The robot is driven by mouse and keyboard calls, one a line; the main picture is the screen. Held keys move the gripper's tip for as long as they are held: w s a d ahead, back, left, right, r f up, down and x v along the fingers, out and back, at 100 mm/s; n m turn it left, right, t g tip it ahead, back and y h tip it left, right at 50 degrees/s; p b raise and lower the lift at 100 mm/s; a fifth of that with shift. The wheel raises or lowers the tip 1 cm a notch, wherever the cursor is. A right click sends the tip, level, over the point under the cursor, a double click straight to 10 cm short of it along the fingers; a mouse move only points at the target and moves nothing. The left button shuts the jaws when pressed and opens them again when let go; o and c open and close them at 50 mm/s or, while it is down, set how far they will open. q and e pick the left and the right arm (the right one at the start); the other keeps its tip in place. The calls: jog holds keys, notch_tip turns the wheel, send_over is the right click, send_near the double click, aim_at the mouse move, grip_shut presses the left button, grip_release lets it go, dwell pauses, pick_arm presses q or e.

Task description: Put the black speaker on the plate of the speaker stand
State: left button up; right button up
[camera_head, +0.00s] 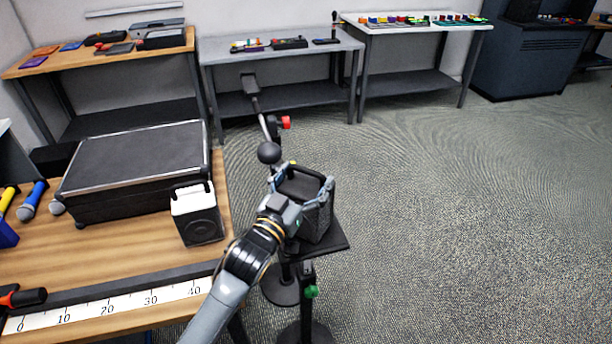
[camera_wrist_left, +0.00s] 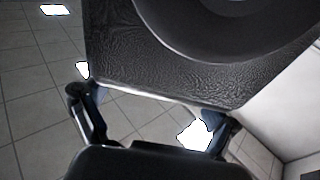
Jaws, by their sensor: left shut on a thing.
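The black speaker (camera_head: 318,220) is upright at, or just above, the square black plate (camera_head: 338,243) of the speaker stand; I cannot tell whether its base touches the plate. My left gripper (camera_head: 303,180) is shut on the black speaker, with its fingers around the upper part. In the left wrist view the speaker (camera_wrist_left: 150,65) fills the upper middle, with its round cone at the top. The gripper's fingers (camera_wrist_left: 155,118) show on both sides of it. The stand has a green knob (camera_head: 312,291) on its post. My right gripper is not in view.
A white-topped speaker (camera_head: 198,215) and a large black case (camera_head: 138,172) stand on the wooden table at left. The carpet (camera_head: 480,220) at right is clear.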

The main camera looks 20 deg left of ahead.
pick_arm(q)
jog(key=shift+r, duration=0.15)
jog(key=o, duration=1.6)
jog(key=shift+f, duration=0.2)
jog(key=shift+o, duration=0.2)
jog(key=shift+s, duration=0.1)
jog(key=shift+r, duration=0.2)
jog(key=shift+s+f, duration=0.2)
jog(key=shift+s, duration=0.05)
jog(key=b+v, duration=0.2)
jog(key=v, duration=0.9)
jog(key=shift+s, duration=0.2)
